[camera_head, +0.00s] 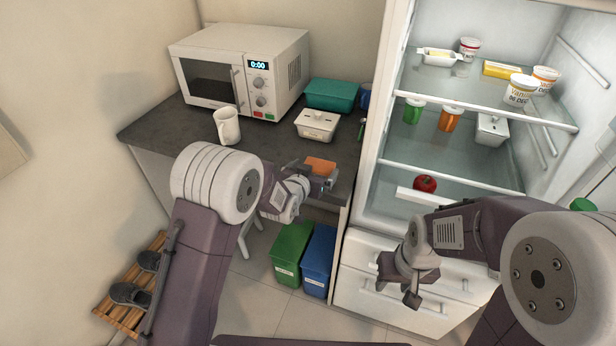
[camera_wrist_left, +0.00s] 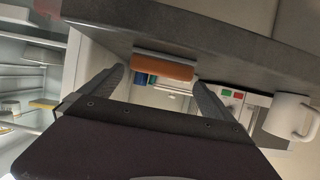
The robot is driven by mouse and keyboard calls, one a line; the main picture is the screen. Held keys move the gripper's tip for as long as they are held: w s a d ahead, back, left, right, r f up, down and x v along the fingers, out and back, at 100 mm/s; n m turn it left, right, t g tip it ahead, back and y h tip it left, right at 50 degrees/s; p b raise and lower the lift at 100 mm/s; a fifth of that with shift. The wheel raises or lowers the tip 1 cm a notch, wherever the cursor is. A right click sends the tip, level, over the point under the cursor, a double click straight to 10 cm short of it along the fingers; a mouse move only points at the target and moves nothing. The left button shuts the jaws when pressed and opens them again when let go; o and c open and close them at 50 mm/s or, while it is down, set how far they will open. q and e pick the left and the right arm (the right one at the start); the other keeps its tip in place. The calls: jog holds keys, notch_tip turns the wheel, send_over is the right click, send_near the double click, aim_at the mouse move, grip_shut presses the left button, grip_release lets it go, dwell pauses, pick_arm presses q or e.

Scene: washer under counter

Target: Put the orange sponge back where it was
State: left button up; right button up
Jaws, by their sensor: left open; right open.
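The orange sponge (camera_head: 320,164) lies flat near the front edge of the dark counter (camera_head: 271,143), left of the fridge. My left gripper (camera_head: 314,175) is open at the counter's front edge, close to the sponge. In the left wrist view the sponge (camera_wrist_left: 163,67) shows just ahead of and between the spread fingers (camera_wrist_left: 159,80). I cannot tell whether a finger touches it. My right gripper (camera_head: 402,280) is open and empty in front of the white fridge drawers.
On the counter stand a microwave (camera_head: 240,70), a white mug (camera_head: 227,126), a white lidded dish (camera_head: 317,124) and a teal container (camera_head: 331,94). The open fridge (camera_head: 378,125) is at the right. Green (camera_head: 291,253) and blue bins (camera_head: 318,262) stand on the floor.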

pick_arm(q)
jog(key=v, duration=0.7)
jog(key=shift+s+r, duration=0.2)
jog(key=shift+s, duration=0.15)
jog(key=shift+a, duration=0.15)
jog(key=s+a+f+n+g+y, duration=0.1)
jog(key=s+a+f+g, duration=0.2)
jog(key=s, duration=0.5)
jog(key=s+a+f+n+g+y, duration=0.1)
jog(key=s+a+f+g, duration=0.2)
jog(key=s+a+g, duration=0.2)
jog(key=s+a+f+n+g+y, duration=0.1)
jog(key=s+a+f+g+y, duration=0.1)
jog(key=s+a, duration=0.4)
jog(key=s+f+g, duration=0.1)
jog(key=s, duration=0.4)
jog(key=shift+s+a+n+g, duration=0.15)
jog(key=shift+s+n+g, duration=0.05)
jog(key=shift+n+g, duration=0.2)
notch_tip(320, 180, up, 3)
jog(key=p, duration=0.3)
jog(key=shift+r, duration=0.15)
